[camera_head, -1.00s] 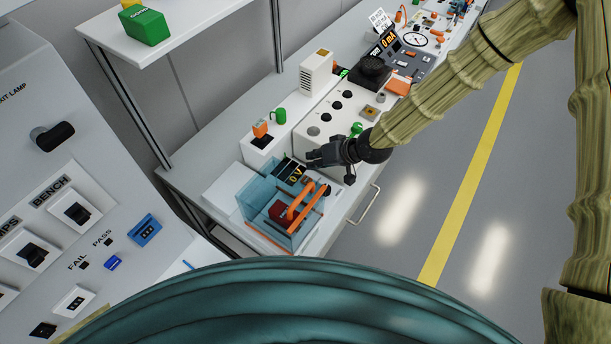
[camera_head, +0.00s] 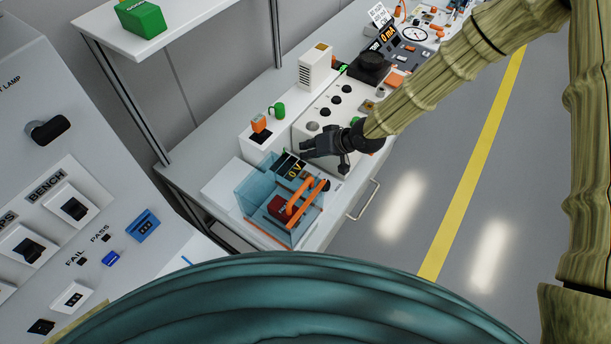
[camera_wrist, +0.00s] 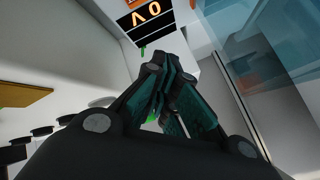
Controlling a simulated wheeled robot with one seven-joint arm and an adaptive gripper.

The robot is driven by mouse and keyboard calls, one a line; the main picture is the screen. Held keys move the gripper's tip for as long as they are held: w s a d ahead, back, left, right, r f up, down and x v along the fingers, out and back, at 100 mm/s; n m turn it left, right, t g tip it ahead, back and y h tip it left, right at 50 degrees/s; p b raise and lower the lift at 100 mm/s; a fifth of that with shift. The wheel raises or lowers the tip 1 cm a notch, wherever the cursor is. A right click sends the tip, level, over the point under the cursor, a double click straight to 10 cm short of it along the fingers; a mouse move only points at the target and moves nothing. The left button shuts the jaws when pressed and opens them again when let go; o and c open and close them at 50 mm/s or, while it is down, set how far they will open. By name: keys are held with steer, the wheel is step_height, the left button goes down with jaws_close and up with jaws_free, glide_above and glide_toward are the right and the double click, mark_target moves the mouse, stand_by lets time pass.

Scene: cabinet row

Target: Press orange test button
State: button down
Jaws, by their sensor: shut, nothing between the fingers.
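My gripper (camera_head: 306,147) is shut and empty, above the white bench-top equipment, just behind a clear blue box. In the wrist view its fingers (camera_wrist: 163,68) meet below a black display reading "0 V" in orange; the display (camera_head: 293,168) also shows in the head view, left of the fingertips. I cannot tell whether this block is the test button. No test label is legible.
The clear blue box (camera_head: 246,192) holds a red part with an orange handle (camera_head: 300,198). A green knob (camera_head: 278,111) and a white vented block (camera_head: 313,66) stand behind. A grey panel with switches (camera_head: 110,190) fills the left. The floor to the right is clear.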

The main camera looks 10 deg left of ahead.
steer(key=shift+f+b, duration=1.75)
steer(key=shift+f, duration=1.65)
steer(key=shift+f, duration=0.15)
steer(key=shift+f+b, duration=0.3)
steer(key=shift+f, duration=0.45)
steer(key=shift+r, duration=0.9)
steer(key=shift+r+p, duration=1.6)
steer(key=shift+r, duration=0.9)
